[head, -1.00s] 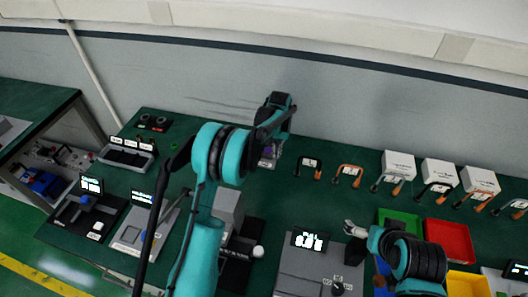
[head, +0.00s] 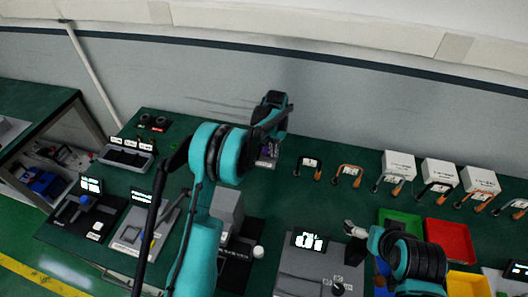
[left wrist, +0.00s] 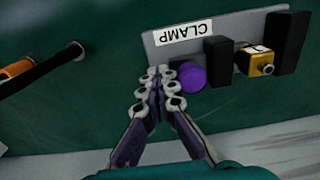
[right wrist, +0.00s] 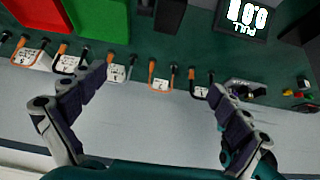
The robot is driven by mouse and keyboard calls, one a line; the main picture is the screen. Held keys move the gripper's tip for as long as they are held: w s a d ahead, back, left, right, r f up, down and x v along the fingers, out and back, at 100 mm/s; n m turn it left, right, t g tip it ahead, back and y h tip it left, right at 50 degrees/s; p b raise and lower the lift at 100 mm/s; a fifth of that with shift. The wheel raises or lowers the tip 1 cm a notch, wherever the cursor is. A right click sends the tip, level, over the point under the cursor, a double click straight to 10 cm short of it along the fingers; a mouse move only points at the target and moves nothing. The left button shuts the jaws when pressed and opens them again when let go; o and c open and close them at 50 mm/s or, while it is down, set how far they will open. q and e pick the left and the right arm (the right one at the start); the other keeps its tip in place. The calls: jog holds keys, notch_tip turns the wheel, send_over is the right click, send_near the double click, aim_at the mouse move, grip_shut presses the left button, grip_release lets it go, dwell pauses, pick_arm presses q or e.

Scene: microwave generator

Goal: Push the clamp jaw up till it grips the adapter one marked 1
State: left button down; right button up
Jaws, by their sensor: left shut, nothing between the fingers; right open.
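The clamp (left wrist: 200,120) shows in the left wrist view as a grey plate with a CLAMP label, upside down there. A purple round knob (left wrist: 187,75) sits beside a black jaw block (left wrist: 218,62). A gold adapter (left wrist: 258,62) with a round connector lies between this block and another black block (left wrist: 289,42); its number is not readable. Whether the jaw touches it is unclear. My left gripper (left wrist: 160,78) is shut and empty, its tips at the knob's left side. In the head view my left arm partly hides the clamp (head: 267,160). My right gripper (right wrist: 158,80) is open and empty.
Cables with labels (head: 348,174) and white boxes (head: 398,165) line the bench's back right. A green tray (head: 396,218) and a red tray (head: 447,240) lie near my right gripper. A grey device with a display (head: 318,262) stands at front centre.

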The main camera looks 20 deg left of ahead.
pick_arm(q)
jog(key=shift+a, duration=1.45)
dwell(1.2)
jog(key=shift+d+b, duration=0.3)
jog(key=shift+d, duration=0.25)
notch_tip(320, 180, up, 8)
jog(key=p, duration=0.4)
dwell(0.4)
jog(key=shift+d+f, duration=0.1)
dwell(0.4)
